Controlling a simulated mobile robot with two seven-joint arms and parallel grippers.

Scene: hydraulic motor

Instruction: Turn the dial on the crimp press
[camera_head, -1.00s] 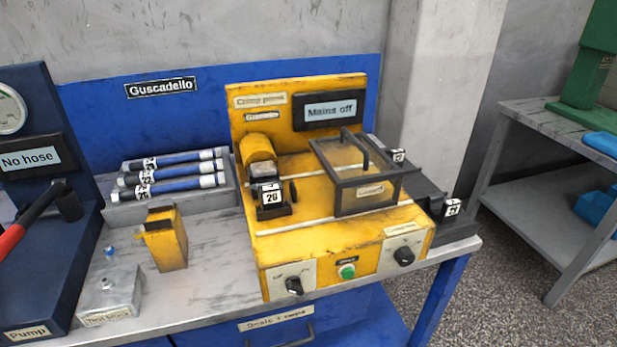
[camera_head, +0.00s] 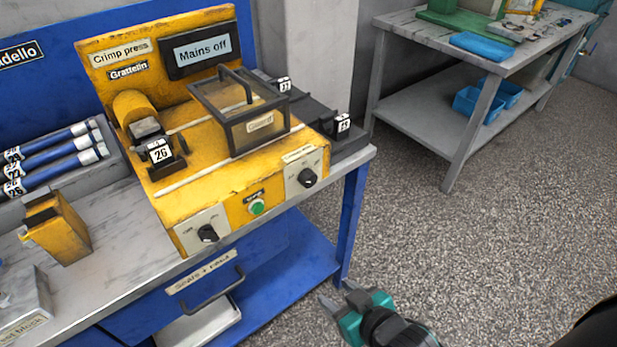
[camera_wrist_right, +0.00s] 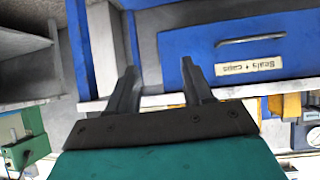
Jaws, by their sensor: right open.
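The yellow crimp press (camera_head: 200,130) stands on the bench in the head view, with its display reading "Mains off". Its front panel has a black dial (camera_head: 208,233) on the left plate and another black dial (camera_head: 307,177) on the right plate. A green button (camera_head: 257,207) sits between them. My right gripper (camera_head: 338,297) is open and empty, low in front of the bench and apart from the press. In the right wrist view my open gripper (camera_wrist_right: 157,85) faces the blue drawer front (camera_wrist_right: 235,45). My left gripper is not in view.
A clear guard box (camera_head: 240,110) sits on the press. A drawer handle (camera_head: 213,290) juts out below the press. Blue hoses (camera_head: 55,155) and a yellow block (camera_head: 57,228) lie to the left. A grey side table (camera_head: 420,85) stands right, with open floor between.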

